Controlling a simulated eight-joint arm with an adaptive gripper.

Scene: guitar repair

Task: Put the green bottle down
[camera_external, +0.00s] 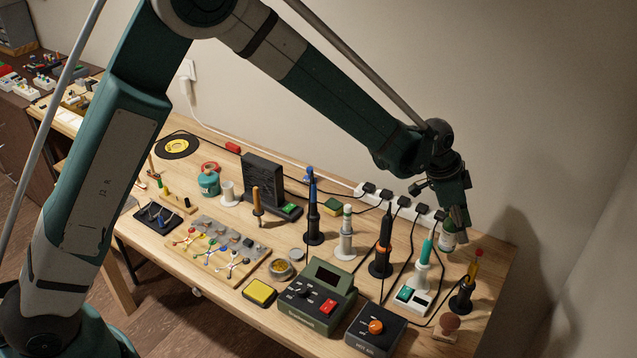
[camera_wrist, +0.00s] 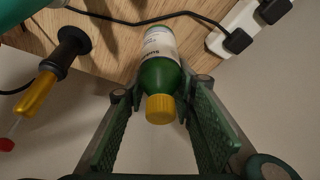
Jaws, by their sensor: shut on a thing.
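The green bottle (camera_wrist: 158,75) has a yellow cap and a white label. In the wrist view it lies between the two fingertips of my gripper (camera_wrist: 160,92), cap toward the camera. My gripper is shut on it. In the external view my gripper (camera_external: 450,222) hangs at the table's back right, and the bottle (camera_external: 447,243) shows partly beneath it. Its base is near the wooden table (camera_external: 487,250), but I cannot tell whether it touches.
A white power strip (camera_external: 400,207) with black plugs runs close by on the left. A soldering iron with a teal handle (camera_external: 426,252) and a stand with a yellow-and-red tool (camera_external: 467,285) are near. The table's right edge is close. Cables cross the table.

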